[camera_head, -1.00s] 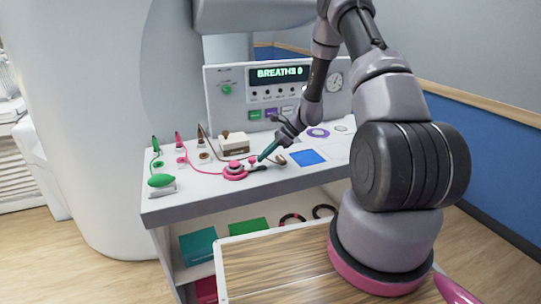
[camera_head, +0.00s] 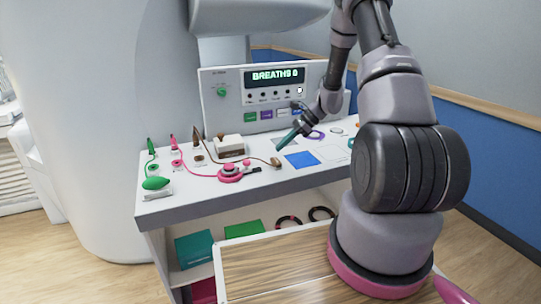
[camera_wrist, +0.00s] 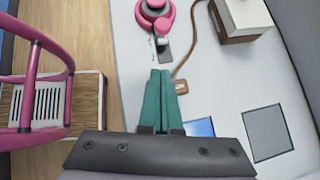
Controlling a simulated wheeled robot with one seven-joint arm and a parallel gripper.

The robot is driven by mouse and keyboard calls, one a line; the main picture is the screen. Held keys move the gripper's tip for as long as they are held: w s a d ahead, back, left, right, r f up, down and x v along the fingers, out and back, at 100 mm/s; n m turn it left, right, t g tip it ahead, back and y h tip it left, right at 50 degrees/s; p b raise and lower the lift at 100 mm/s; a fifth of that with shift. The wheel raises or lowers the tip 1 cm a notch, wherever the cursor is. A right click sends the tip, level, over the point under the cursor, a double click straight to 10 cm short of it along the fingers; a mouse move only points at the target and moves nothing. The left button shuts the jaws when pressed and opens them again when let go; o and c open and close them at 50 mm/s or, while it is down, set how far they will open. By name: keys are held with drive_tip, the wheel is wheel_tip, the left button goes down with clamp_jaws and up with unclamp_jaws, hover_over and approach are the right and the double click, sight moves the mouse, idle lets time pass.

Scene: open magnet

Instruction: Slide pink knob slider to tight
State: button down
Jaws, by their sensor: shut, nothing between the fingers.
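The pink ring-shaped device (camera_head: 230,173) lies on the white table top, with a short dark slider track (camera_head: 253,170) at its right. A small pink knob (camera_head: 246,162) shows between ring and track. In the wrist view the pink ring (camera_wrist: 155,15) is at the top, with the dark track (camera_wrist: 163,50) below it; I cannot make out the knob's exact position or any tight marking. My gripper (camera_head: 278,148) has teal fingers, shut and empty, right of the device and apart from it. In the wrist view the shut fingertips (camera_wrist: 160,72) point toward the track.
A white-and-brown box (camera_head: 230,146) stands behind the device, with a brown cord ending in a brown piece (camera_head: 275,162). A blue square (camera_head: 302,159) lies to the right. A green bulb (camera_head: 155,183) is at the left. A control panel (camera_head: 272,95) stands at the back.

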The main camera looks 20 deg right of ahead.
drive_tip(key=shift+v, duration=1.55)
drive_tip(key=s+a+r+n+t+h, duration=0.15)
drive_tip(key=s+r+n, duration=0.3)
drive_tip(key=r, duration=0.65)
drive_tip(key=s+a+r+n+g+h, duration=0.1)
drive_tip(key=s+a+r+n+h, duration=0.3)
drive_tip(key=r, duration=0.7)
drive_tip(key=s+r+n+t, duration=0.2)
drive_tip(key=s+r, duration=0.4)
drive_tip(key=s, duration=0.4)
drive_tip(key=s+r+n+t+h, duration=0.1)
drive_tip(key=s+r+n+t, duration=0.2)
drive_tip(key=s, duration=0.7)
wheel_tip(320, 180, up, 3)
drive_tip(key=shift+d+r+n, duration=0.2)
drive_tip(key=shift+n, duration=0.85)
